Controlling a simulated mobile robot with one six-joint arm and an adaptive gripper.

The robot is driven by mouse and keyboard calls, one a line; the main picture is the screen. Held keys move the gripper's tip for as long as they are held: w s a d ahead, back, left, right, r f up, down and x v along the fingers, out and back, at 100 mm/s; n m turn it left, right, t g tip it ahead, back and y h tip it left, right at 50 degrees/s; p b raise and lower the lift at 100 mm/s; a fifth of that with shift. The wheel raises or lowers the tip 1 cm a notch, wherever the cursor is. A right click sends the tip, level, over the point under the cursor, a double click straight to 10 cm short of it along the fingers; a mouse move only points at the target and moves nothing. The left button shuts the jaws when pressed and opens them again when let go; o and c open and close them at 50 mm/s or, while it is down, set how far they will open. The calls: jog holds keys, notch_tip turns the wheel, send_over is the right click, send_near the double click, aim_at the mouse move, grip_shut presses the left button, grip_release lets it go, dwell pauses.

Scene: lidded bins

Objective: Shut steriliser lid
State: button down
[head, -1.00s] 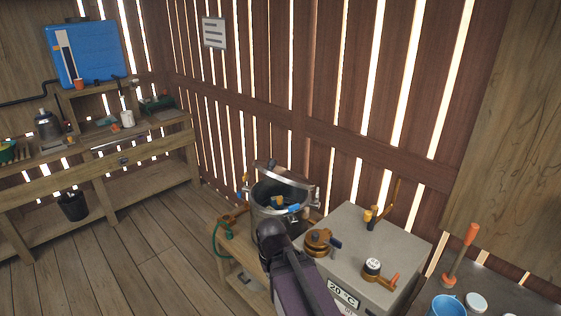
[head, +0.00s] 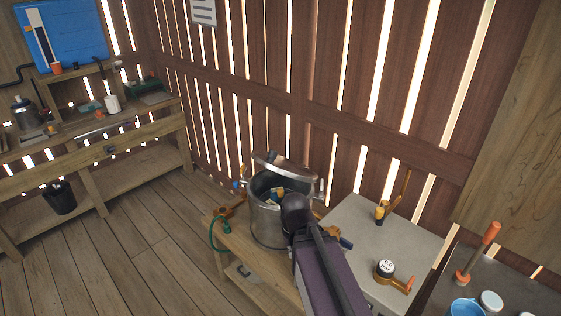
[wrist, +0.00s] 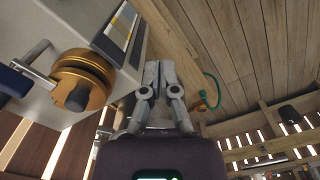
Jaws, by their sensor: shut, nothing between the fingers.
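The steriliser (head: 262,232) is a round metal pot on the low wooden bench. Its silver lid (head: 287,167) stands raised and tilted along the far rim, so the mouth is open. Blue and yellow items (head: 277,193) show inside. In the head view my dark wrist overlaps the pot's right side and hides my fingertips. In the wrist view my gripper (wrist: 158,70) is shut and empty, with the floor and bench beyond it. I cannot tell the gap between fingertips and lid.
A grey box (head: 365,225) stands right of the pot, with an orange-handled dial (head: 386,268) on top. A round brass fitting (wrist: 82,80) on it shows close by in the wrist view. A green hose (head: 213,236) hangs left of the pot. The slatted wall is behind.

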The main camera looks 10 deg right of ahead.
jog(key=shift+w, duration=0.1)
jog(key=w+d+r+n+t+y+p, duration=0.1)
jog(key=w+d+r+y+p, duration=0.2)
jog(key=w+r, duration=0.3)
jog(key=w+d+r+n+t+y+p, duration=0.1)
jog(key=w+d+r+p, duration=0.4)
jog(key=w, duration=0.8)
jog(key=w+d+r+n+t+y+p, duration=0.2)
jog(key=w+d+r+t+y+p, duration=0.1)
jog(key=w+r, duration=0.6)
jog(key=shift+w+d+y+p, duration=0.5)
jog(key=shift+y+p, duration=0.3)
jog(key=shift+y, duration=0.3)
jog(key=shift+f, duration=0.1)
jog(key=b, duration=0.6)
send_near(274, 165)
jog(key=w+a, duration=0.1)
jog(key=w, duration=0.1)
jog(key=w+a+f, duration=0.1)
jog(key=a, duration=0.1)
jog(key=shift+w+f, duration=0.1)
jog(key=shift+w, duration=0.3)
jog(key=f+b, duration=0.1)
jog(key=s+a+f+b, duration=0.1)
jog(key=shift+a+f+b, duration=0.1)
jog(key=shift+b, duration=0.2)
jog(key=shift+s+a+f+b, duration=0.1)
jog(key=shift+a+f+b, duration=0.2)
jog(key=shift+f+b, duration=0.1)
